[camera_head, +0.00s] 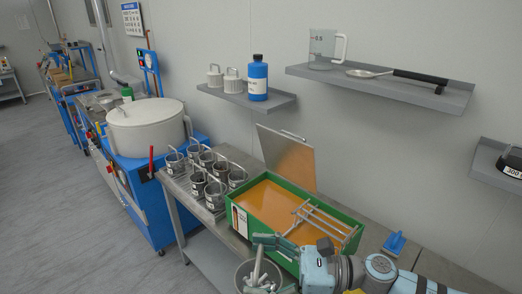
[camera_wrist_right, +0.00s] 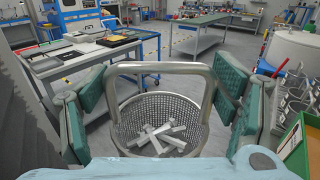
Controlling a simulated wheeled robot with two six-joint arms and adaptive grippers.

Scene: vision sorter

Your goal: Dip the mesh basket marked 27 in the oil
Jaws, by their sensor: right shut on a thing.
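My right gripper (camera_head: 284,247) is shut on the handle of a mesh basket (camera_head: 245,268), which hangs upright in front of the green oil tank at the bottom of the head view. In the right wrist view the basket (camera_wrist_right: 128,112) holds several light metal bars (camera_wrist_right: 165,138), and its arched handle runs between the gripper's green pads (camera_wrist_right: 160,95). No number is readable on it. The tank (camera_head: 304,224) is full of orange oil (camera_head: 265,203), with a wire rack (camera_head: 318,222) across its right part. My left gripper is not in view.
Several labelled mesh baskets (camera_head: 215,198) stand on the metal table left of the tank. The tank's lid (camera_head: 287,158) is raised behind it. A blue-handled tool (camera_head: 395,243) lies at the right. Wall shelves (camera_head: 380,85) hang above. Floor shows below the held basket.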

